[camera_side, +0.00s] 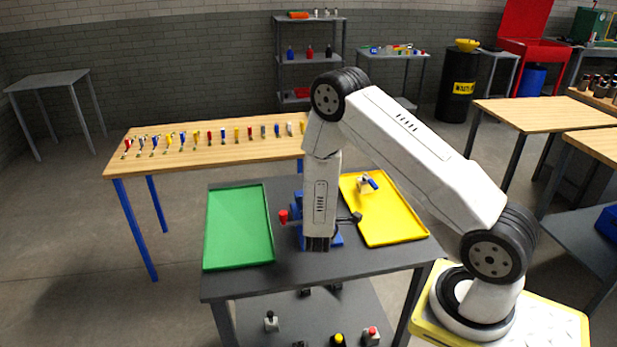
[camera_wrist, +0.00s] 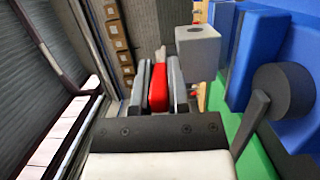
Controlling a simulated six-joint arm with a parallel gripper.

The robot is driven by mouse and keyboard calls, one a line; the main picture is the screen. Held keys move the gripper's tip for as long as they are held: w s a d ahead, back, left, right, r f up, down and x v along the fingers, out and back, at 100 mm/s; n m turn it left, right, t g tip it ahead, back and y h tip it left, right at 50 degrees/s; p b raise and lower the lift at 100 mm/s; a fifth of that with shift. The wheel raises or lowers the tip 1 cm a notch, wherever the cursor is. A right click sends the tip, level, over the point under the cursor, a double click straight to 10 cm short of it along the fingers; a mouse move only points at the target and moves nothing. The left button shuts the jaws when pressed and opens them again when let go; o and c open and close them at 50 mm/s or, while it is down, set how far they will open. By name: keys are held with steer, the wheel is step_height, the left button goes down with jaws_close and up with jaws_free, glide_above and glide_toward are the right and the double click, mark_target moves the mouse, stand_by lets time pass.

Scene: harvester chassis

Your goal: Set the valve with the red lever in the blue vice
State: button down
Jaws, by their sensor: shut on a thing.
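My gripper (camera_wrist: 158,88) is shut on the red lever (camera_wrist: 158,84) of the valve in the wrist view. A grey block with a round hole (camera_wrist: 198,45), which looks like the valve's body, shows just beyond the fingers. The blue vice (camera_wrist: 262,60) is close on the right of the wrist view, with its dark round-ended handle (camera_wrist: 283,92). In the side view the vice (camera_side: 337,240) is mostly hidden behind my arm, and a red end (camera_side: 283,216) shows left of it. I cannot tell whether the valve's body is between the vice jaws or touching them.
A green tray (camera_side: 238,228) lies left of the vice and a yellow tray (camera_side: 395,225) lies right. The yellow tray holds a valve with a blue lever (camera_side: 368,183). A wooden table (camera_side: 215,152) with several small coloured-handled parts stands behind. Several parts sit on the lower shelf (camera_side: 300,320).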

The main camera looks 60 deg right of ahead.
steer(key=shift+f, duration=1.6)
stand_by(1.6)
steer(key=c, duration=0.5)
jaws_free()
steer(key=shift+c, duration=0.2)
steer(key=shift+f, duration=0.1)
steer(key=v, duration=0.7)
steer(key=shift+s+a, duration=0.2)
steer(key=shift+a, duration=0.15)
steer(key=shift+w, duration=0.1)
